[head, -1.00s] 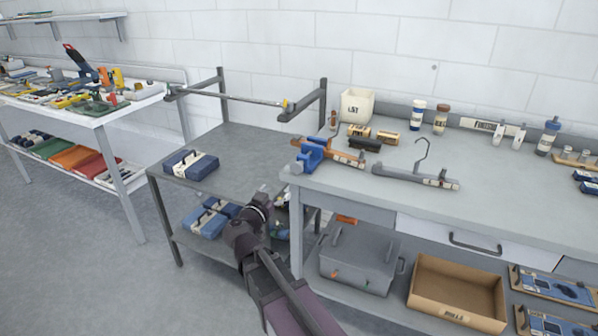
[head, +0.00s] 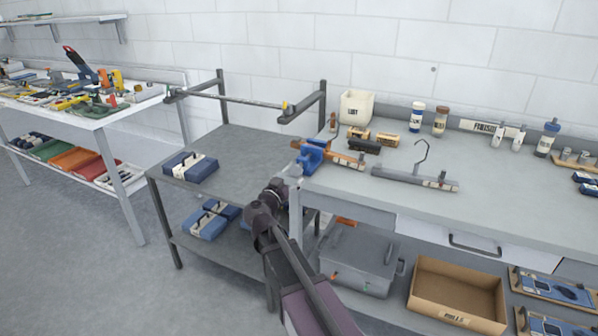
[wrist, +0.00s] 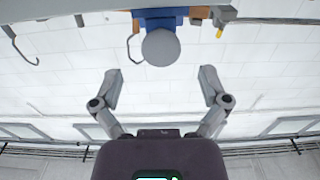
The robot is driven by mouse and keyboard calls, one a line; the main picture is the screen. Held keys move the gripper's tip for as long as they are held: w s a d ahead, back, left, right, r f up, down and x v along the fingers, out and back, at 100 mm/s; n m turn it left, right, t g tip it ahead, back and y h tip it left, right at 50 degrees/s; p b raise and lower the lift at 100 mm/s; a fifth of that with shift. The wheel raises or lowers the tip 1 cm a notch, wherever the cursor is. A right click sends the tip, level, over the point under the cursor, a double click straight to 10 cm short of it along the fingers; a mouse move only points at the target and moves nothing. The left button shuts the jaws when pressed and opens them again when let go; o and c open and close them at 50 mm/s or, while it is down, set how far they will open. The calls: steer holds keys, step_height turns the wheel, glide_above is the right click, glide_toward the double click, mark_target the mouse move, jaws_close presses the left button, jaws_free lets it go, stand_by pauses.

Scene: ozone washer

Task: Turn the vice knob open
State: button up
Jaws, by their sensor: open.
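The blue vice (head: 312,156) is fixed at the left front corner of the grey workbench, with a brown bar at its jaws. In the wrist view, the blue vice body (wrist: 160,14) is at the top edge, partly cut off. Its round grey knob (wrist: 160,48) faces the camera near the top centre. My gripper (wrist: 162,74) is open and empty, its two fingers spread to either side below the knob in the picture, apart from it. In the head view, my gripper is just left of and below the vice, its fingers hard to make out.
A grey hanger-like tool (head: 415,178) lies on the bench right of the vice. A dark side table (head: 235,150) with a blue box (head: 191,166) stands left. A grey lidded box (head: 358,258) and a cardboard box (head: 458,292) sit below the bench.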

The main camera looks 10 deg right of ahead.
mark_target(296, 172)
steer(key=shift+x, duration=2.55)
steer(key=shift+c, duration=0.2)
steer(key=c, duration=1)
steer(key=shift+d, duration=0.25)
steer(key=shift+c, duration=0.3)
steer(key=shift+a, duration=0.1)
